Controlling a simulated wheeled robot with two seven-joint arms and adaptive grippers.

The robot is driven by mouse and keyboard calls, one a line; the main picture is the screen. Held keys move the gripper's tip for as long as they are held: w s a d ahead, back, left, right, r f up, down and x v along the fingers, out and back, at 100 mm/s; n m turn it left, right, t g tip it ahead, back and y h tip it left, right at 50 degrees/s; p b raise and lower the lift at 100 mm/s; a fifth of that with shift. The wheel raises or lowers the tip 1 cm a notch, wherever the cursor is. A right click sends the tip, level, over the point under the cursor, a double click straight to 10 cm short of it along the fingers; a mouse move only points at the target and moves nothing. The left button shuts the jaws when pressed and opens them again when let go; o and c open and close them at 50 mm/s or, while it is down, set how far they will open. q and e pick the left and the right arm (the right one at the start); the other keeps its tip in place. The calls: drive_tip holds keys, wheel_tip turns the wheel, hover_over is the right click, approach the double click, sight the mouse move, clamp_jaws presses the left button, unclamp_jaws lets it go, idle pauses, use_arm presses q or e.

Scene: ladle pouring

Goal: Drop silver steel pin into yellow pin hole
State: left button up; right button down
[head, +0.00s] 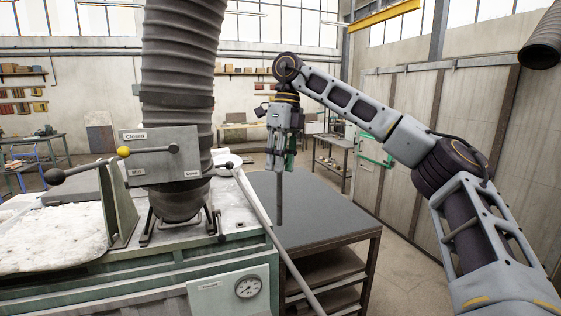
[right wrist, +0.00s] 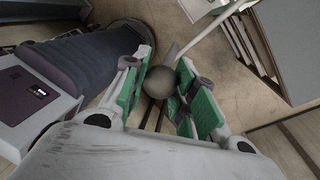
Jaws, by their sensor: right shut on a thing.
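My right gripper (head: 281,160) is held in the air above the dark grey table, pointing down. It is shut on a dark steel pin (head: 279,205), which hangs upright below the fingers, its lower end in front of the table top in the head view. In the right wrist view, the green-padded fingers (right wrist: 160,95) close around the round grey end of the pin (right wrist: 158,82). My left gripper is not in view.
The dark grey table top (head: 325,212) is bare.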

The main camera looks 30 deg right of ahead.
drive_tip(key=shift+s+r, duration=0.1)
drive_tip(key=shift+s, duration=0.15)
drive_tip(key=shift+w+n, duration=0.2)
drive_tip(key=shift+n, duration=0.6)
